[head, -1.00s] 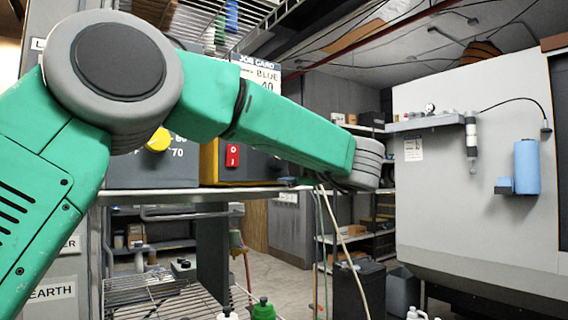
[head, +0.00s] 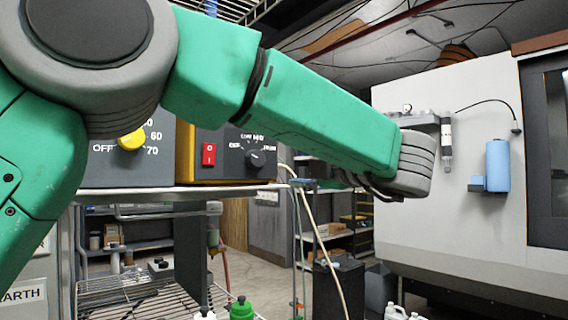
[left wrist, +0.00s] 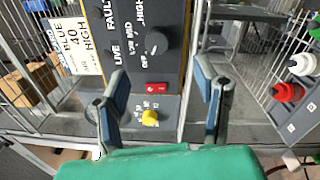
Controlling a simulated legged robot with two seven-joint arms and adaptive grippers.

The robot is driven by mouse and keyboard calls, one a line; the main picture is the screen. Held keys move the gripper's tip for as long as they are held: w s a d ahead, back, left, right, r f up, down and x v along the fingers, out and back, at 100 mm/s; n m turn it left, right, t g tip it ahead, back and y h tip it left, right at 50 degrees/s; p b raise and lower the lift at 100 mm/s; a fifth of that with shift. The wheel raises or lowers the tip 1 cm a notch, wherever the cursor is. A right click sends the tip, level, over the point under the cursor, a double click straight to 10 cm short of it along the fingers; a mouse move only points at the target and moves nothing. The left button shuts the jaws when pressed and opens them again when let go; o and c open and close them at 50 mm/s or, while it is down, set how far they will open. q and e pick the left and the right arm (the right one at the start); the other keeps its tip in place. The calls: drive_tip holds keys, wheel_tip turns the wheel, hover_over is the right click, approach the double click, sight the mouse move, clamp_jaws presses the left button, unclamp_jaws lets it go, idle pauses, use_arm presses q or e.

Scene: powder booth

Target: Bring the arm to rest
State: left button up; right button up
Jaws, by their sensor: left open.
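My left arm (head: 320,115), green with grey joints, reaches in from the left and crosses the head view to a grey wrist (head: 412,165). Its gripper is mostly hidden by the wrist in that view. In the left wrist view my left gripper (left wrist: 162,80) has its two blue-grey fingers wide apart, with nothing between them but the control panel behind. The panel has a black dial (left wrist: 157,43), a red switch (left wrist: 157,88) and a yellow knob (left wrist: 149,118). The red switch (head: 209,154) and yellow knob (head: 131,140) also show in the head view. My right gripper does not show.
A metal shelf edge (head: 240,187) runs under the panel. Cables hang below the wrist. Bottles, one green (head: 241,309), stand low in front. A grey booth (head: 440,225) with a blue cylinder (head: 497,165) stands on the right.

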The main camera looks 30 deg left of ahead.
use_arm(q)
drive_tip(key=shift+s+d, duration=0.1)
drive_tip(key=shift+d, duration=0.1)
idle(0.3)
